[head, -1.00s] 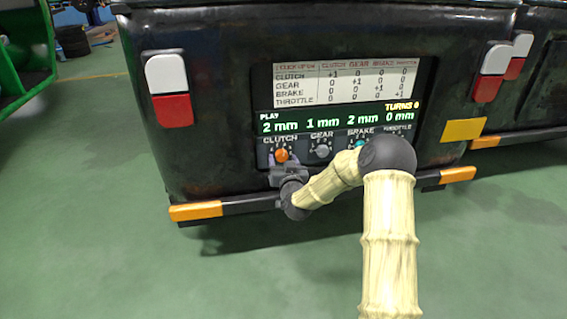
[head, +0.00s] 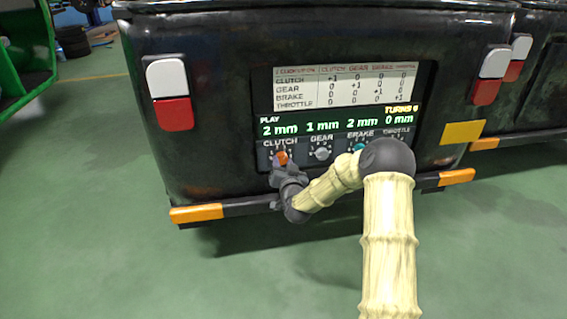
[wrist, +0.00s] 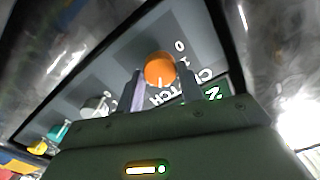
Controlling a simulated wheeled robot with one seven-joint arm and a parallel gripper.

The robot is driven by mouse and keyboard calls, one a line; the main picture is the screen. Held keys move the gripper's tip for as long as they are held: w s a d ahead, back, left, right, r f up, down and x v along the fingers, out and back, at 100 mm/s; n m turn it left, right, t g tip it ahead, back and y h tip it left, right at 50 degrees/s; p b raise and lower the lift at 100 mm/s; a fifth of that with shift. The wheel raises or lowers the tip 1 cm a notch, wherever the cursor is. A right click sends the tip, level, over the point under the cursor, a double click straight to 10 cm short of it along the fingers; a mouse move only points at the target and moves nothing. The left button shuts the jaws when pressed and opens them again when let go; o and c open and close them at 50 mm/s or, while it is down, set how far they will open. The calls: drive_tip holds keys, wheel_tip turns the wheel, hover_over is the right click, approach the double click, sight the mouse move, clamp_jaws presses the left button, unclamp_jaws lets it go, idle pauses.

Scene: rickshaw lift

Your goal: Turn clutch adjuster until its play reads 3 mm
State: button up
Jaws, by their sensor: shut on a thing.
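The clutch adjuster is an orange knob (head: 282,157) under the CLUTCH label on the rickshaw's rear panel. It also shows in the wrist view (wrist: 160,69). The display (head: 335,120) reads play 2 mm for clutch, 1 mm gear, 2 mm brake and 0 mm throttle. The small turns count is too blurred to read surely. My gripper (head: 281,163) is at the orange knob, and in the wrist view its fingers (wrist: 160,88) stand on either side of it, shut on it. The gripper hides the lower part of the knob's dial.
The grey gear knob (head: 322,153) and teal brake knob (head: 359,147) sit to the right; my arm hides the throttle knob in the head view. A chart (head: 345,85) is above the display. A bumper bar (head: 245,206) runs below. Green floor is clear in front.

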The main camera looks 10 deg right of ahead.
drive_tip(key=m+p, duration=0.2)
drive_tip(key=m, duration=0.3)
idle(0.4)
drive_tip(key=o, duration=1)
drive_tip(key=s+p, duration=0.5)
drive_tip(key=s, duration=1.2)
drive_tip(key=shift+s+p, duration=0.25)
drive_tip(key=shift+p, duration=0.1)
drive_tip(key=shift+a, duration=0.1)
